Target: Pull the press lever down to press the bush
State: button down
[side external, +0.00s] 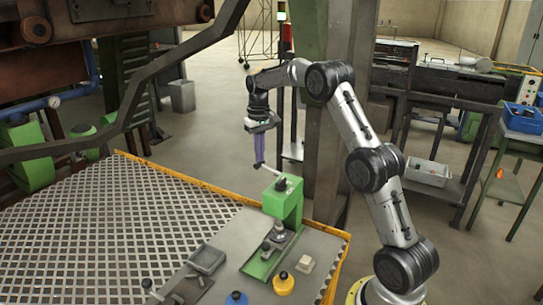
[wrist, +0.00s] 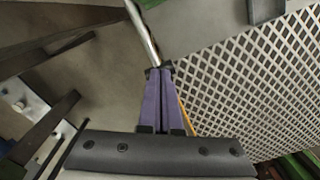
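The green press (side external: 285,203) stands upright on the grey bench top. Its metal lever (side external: 270,174) slopes up and left from the dark pivot to my gripper. My gripper (side external: 260,163) points down with its purple fingers close together at the raised end of the lever. In the wrist view, my gripper (wrist: 160,70) has its fingertips meeting at the end of the shiny lever rod (wrist: 143,32), and they look shut on it. Metal parts (side external: 278,229) sit under the press head above the green base (side external: 265,262). The bush cannot be told apart from them.
A grey tray (side external: 207,258), a yellow piece (side external: 284,283), a blue piece (side external: 236,298) and a beige block (side external: 305,265) lie near the press. A metal grating (side external: 120,225) with a yellow edge fills the left.

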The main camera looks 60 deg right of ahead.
jog(key=shift+w+f, duration=0.15)
jog(key=shift+f, duration=0.25)
jog(key=shift+a+f, duration=0.1)
jog(key=shift+f, duration=0.75)
dwell(0.8)
jog(key=shift+f, duration=0.65)
dwell(0.6)
jog(key=shift+r, duration=5)
jog(key=shift+r, duration=0.1)
jog(key=shift+r, duration=2.4)
